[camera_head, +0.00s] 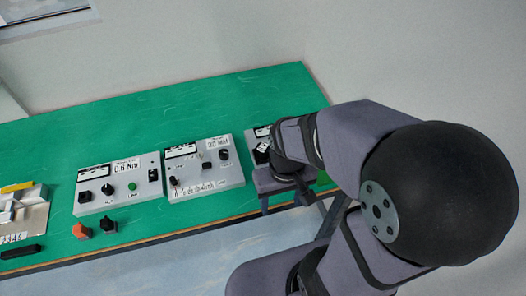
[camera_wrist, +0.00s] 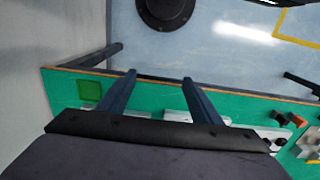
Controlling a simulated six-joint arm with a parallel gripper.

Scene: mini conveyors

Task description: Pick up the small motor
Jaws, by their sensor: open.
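I cannot make out for certain which thing is the small motor. A small orange part (camera_head: 81,231) and a small black part (camera_head: 107,225) stand near the front edge of the green table, at left in the head view. The orange part also shows at the right of the wrist view (camera_wrist: 298,120), with the black part (camera_wrist: 280,118) beside it. My gripper (camera_wrist: 159,77) is open, with nothing visible between its two dark fingers. In the head view it is largely hidden by my arm, over the table's right end, far from these parts.
Two grey control boxes, left (camera_head: 118,184) and middle (camera_head: 203,168), stand on the green table (camera_head: 200,100). A third box (camera_head: 257,134) is partly hidden by my arm. A tray (camera_head: 32,215) with a yellow piece lies at far left. The table's back is clear.

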